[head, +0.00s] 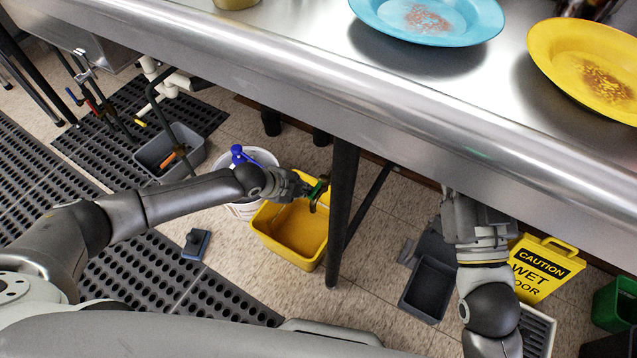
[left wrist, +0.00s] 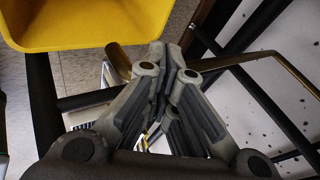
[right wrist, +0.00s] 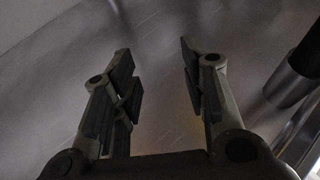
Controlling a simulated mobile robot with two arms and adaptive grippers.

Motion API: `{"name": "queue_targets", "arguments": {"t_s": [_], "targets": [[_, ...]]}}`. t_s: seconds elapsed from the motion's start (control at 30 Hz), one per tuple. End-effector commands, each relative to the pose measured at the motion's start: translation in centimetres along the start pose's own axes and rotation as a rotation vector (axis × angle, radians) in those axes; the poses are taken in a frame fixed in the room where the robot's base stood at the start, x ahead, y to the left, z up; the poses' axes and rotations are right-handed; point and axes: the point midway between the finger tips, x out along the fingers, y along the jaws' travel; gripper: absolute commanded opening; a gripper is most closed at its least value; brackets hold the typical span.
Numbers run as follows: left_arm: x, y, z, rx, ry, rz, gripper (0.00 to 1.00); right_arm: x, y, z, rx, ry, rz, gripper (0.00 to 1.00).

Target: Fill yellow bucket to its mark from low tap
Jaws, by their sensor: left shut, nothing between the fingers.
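The yellow bucket (head: 309,262) stands on the floor below the counter, beside a dark leg. Its inside looks darker orange low down; I cannot make out a mark or the water level. A small green and brass fitting (head: 317,192), seemingly the low tap, shows above the bucket. My left gripper (head: 303,188) is at this fitting, shut and empty; I cannot tell if it touches. In the left wrist view its fingers (left wrist: 162,62) are together, with the bucket (left wrist: 90,22) at the upper left. My right gripper (right wrist: 158,75) is open and empty under the counter, its fingers hidden in the head view.
A steel counter (head: 290,75) overhangs, bearing a blue plate (head: 430,18) and a yellow plate (head: 590,70). A white bucket (head: 262,157) and grey bin (head: 150,155) stand left. A dark leg (head: 342,210) is close right. A yellow wet-floor sign (head: 540,268) stands farther right.

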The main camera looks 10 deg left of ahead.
Motion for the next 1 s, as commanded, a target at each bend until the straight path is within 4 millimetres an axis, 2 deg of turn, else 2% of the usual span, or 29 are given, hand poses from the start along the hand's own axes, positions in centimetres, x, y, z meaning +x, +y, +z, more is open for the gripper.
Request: {"name": "queue_targets", "arguments": {"t_s": [0.37,1.0], "targets": [[0.0,0.0,-0.1,0.0,0.0,0.0,0.0,0.1,0.0,0.1,0.0,-0.01,0.0,0.4],[0.3,0.0,-1.1,0.0,0.002,-0.001,0.0,-0.5,0.4,2.8,-0.002,-0.158,0.01,0.4]]}}
